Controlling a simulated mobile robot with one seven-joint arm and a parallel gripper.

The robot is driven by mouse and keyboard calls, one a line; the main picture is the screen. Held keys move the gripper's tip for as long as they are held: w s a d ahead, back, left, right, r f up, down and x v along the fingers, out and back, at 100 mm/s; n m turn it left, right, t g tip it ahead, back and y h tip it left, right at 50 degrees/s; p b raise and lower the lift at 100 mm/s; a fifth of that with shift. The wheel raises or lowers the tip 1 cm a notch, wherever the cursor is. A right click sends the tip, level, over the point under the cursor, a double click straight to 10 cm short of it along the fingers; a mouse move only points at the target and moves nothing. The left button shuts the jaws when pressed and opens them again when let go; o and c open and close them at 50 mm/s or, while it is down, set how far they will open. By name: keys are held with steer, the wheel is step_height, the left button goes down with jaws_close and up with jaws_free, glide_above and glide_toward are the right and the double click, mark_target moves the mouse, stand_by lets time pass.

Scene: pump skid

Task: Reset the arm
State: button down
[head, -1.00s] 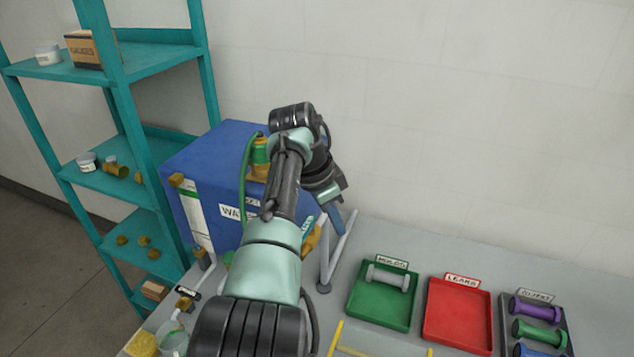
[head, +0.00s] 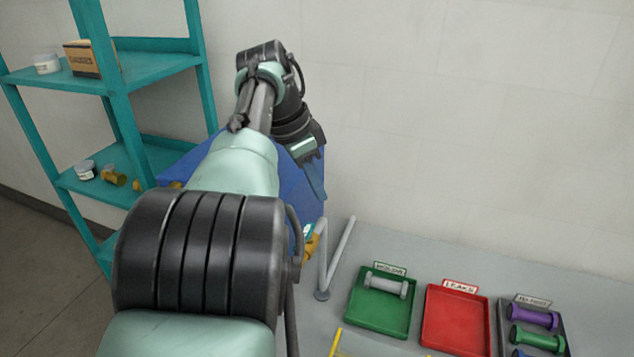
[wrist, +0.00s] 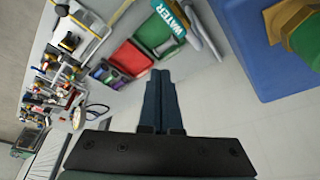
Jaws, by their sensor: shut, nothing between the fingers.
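My gripper (head: 314,180) is raised in front of the blue water tank (head: 308,200) in the head view, fingers pointing down. In the wrist view my gripper (wrist: 161,80) has its two fingers pressed together with nothing between them. My arm covers most of the tank in the head view. The tank's blue side (wrist: 255,50) fills the upper right of the wrist view, apart from the fingers.
On the bench (head: 350,230) are a green tray (head: 370,322) holding a grey spool piece (head: 386,285), an empty red tray (head: 455,320) and a dark tray with coloured spools (head: 535,315). A teal shelf (head: 160,62) stands left. A grey pipe stand (head: 341,250) rises beside the tank.

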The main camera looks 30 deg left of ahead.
stand_by(0.3)
steer(key=w+d+r+n+t+y+b, duration=0.1)
steer(key=w+d+r+t, duration=0.25)
steer(key=w, duration=0.25)
steer(key=w+d+r+t+y+b, duration=0.1)
steer(key=w+d+r+t, duration=0.25)
steer(key=w, duration=0.25)
steer(key=s+d+r+n+t, duration=0.2)
steer(key=d+r+t, duration=0.4)
steer(key=d+r, duration=0.25)
steer(key=s+d+r+n+t, duration=0.1)
steer(key=s+r+t, duration=0.3)
steer(key=s, duration=0.6)
steer(key=s+d+r+n+t+b, duration=0.1)
steer(key=s+d+r+n+t, duration=0.1)
steer(key=s+r, duration=0.5)
steer(key=s+d+r+n+t+b, duration=0.1)
steer(key=s+d+r+t, duration=0.3)
steer(key=s, duration=1)
step_height(320, 180, up, 2)
steer(key=shift+d+r+n+t, duration=0.2)
steer(key=shift+d+n+t, duration=0.1)
steer(key=shift+n+t, duration=0.4)
